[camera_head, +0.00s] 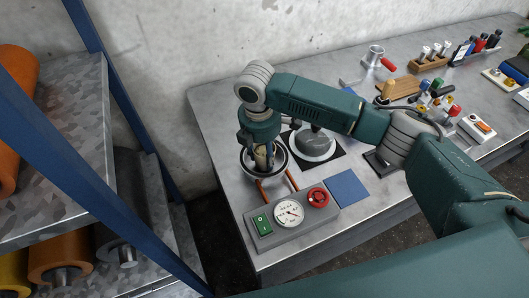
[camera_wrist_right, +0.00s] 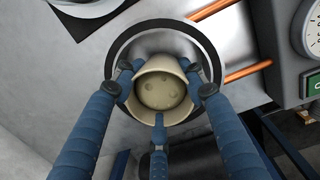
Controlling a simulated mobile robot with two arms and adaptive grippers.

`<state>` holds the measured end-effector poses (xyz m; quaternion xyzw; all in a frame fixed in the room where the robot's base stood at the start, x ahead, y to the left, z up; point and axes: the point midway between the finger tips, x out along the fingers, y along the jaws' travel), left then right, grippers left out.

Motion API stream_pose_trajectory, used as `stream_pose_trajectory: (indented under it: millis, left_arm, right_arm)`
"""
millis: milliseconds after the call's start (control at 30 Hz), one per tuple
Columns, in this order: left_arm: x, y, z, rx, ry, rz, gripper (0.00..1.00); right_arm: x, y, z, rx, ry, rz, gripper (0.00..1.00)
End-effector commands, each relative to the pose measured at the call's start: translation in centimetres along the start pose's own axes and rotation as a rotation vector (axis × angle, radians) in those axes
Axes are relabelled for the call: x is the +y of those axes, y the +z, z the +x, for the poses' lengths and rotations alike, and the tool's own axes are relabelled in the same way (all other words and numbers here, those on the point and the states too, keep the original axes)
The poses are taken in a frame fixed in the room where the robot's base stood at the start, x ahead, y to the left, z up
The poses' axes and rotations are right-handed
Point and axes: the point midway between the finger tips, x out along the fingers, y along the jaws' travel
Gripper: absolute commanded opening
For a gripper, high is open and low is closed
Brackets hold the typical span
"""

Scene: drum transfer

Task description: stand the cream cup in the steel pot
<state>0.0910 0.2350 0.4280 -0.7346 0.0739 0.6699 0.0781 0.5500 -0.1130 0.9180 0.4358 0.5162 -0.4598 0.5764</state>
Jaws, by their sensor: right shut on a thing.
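The cream cup (camera_wrist_right: 160,88) is held between the fingers of my right gripper (camera_wrist_right: 160,92); in the right wrist view I look into its open mouth. In the head view the cup (camera_head: 262,157) shows as a small cream patch below my right gripper (camera_head: 264,150). The steel pot (camera_head: 282,166) is round with a dark rim and sits at the table's left part. Its rim (camera_wrist_right: 112,62) surrounds the cup in the wrist view. The cup is over or inside the pot; I cannot tell whether it touches the bottom. My left gripper is not in view.
A grey control box (camera_head: 291,214) with a green switch, gauge and red wheel stands in front of the pot, joined by copper pipes (camera_head: 277,187). A grey round lidded thing (camera_head: 314,143) is behind right. A blue square (camera_head: 348,187) lies flat on the table. A blue-framed shelf (camera_head: 110,85) stands left.

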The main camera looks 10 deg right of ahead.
Motion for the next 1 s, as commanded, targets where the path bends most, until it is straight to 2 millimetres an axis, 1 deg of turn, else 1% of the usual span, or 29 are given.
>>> stream_pose_trajectory:
  millis: [67, 400, 433, 500, 833, 933, 1000]
  left_arm:
    - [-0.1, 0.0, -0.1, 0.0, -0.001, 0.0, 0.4]
    - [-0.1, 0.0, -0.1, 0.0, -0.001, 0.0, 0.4]
    - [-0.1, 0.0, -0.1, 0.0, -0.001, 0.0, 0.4]
    - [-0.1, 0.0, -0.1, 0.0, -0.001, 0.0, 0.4]
    - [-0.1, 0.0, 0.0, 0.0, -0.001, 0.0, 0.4]
    - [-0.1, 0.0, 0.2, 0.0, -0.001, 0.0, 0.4]
    - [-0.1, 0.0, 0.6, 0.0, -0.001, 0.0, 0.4]
  right_arm:
    - [0.0, -0.1, 0.3, 0.0, 0.001, -0.001, 0.1]
    - [0.0, -0.1, 0.6, 0.001, 0.0, 0.0, 0.1]
    - [0.0, -0.1, 0.6, 0.001, 0.0, 0.0, 0.47]
    - [0.0, -0.1, 0.6, 0.0, 0.0, 0.0, 0.61]
    - [0.0, 0.0, 0.4, 0.0, 0.001, 0.0, 0.61]
    - [0.1, -0.1, -0.4, 0.001, 0.003, 0.0, 0.61]
    - [0.2, -0.1, -1.4, 0.001, 0.005, 0.0, 0.61]
